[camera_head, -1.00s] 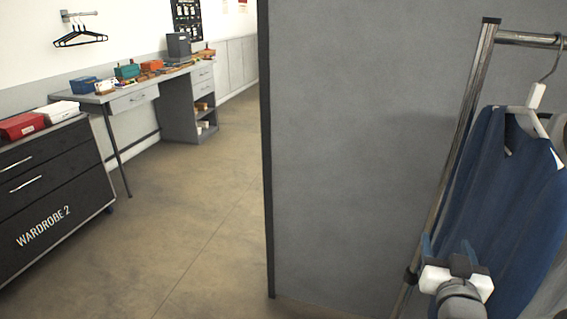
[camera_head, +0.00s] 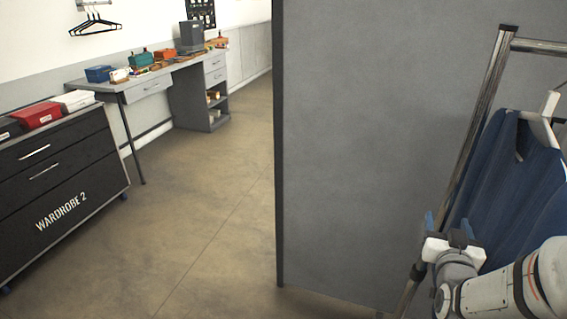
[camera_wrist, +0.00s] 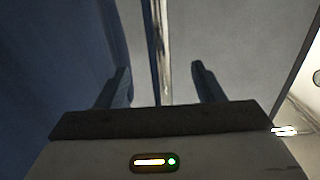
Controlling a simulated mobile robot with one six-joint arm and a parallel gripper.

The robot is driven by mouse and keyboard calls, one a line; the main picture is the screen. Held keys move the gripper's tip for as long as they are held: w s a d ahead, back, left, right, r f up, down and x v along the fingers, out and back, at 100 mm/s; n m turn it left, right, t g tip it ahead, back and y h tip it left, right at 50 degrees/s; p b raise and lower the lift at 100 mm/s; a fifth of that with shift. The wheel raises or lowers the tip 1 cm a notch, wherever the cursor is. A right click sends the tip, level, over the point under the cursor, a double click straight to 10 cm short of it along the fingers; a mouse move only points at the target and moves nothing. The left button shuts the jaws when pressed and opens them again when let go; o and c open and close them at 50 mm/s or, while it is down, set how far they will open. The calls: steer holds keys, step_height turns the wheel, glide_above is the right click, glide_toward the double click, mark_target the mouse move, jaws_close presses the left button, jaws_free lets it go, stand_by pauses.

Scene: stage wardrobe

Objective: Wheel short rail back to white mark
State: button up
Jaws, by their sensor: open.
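The short rail (camera_head: 478,130) is a chrome garment rack at the right of the head view, with an upright post and a top bar. Blue garments (camera_head: 515,190) hang from it on a white hanger. My gripper (camera_head: 449,228) is beside the post, low at the right. In the wrist view my gripper (camera_wrist: 163,84) is open, and the chrome post (camera_wrist: 158,45) shows beyond and between its two fingers. I cannot tell whether either finger touches it. The rail's base and the white mark are not in view.
A grey partition (camera_head: 380,140) stands directly behind the rail. A black drawer unit (camera_head: 60,190) marked "WARDROBE 2" and a grey desk (camera_head: 150,88) with small boxes line the left wall. The floor (camera_head: 210,215) between them and the partition is clear.

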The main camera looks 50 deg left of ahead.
mark_target(441, 213)
steer(key=shift+p+x, duration=1.35)
steer(key=shift+x, duration=1.05)
steer(key=shift+w+a, duration=0.15)
steer(key=shift+a+f+b, duration=0.15)
steer(key=shift+a+b, duration=0.15)
steer(key=shift+a, duration=0.05)
steer(key=s+a+p, duration=0.1)
steer(key=s+a, duration=0.8)
steer(key=a, duration=0.5)
steer(key=s+a+p, duration=0.1)
steer(key=s+a, duration=0.8)
steer(key=a, duration=0.6)
steer(key=s+a+p, duration=0.1)
steer(key=s+a, duration=0.8)
steer(key=a, duration=0.6)
steer(key=shift+s+a+p, duration=0.2)
steer(key=shift+s+p, duration=0.1)
steer(key=shift+s, duration=0.1)
stand_by(0.3)
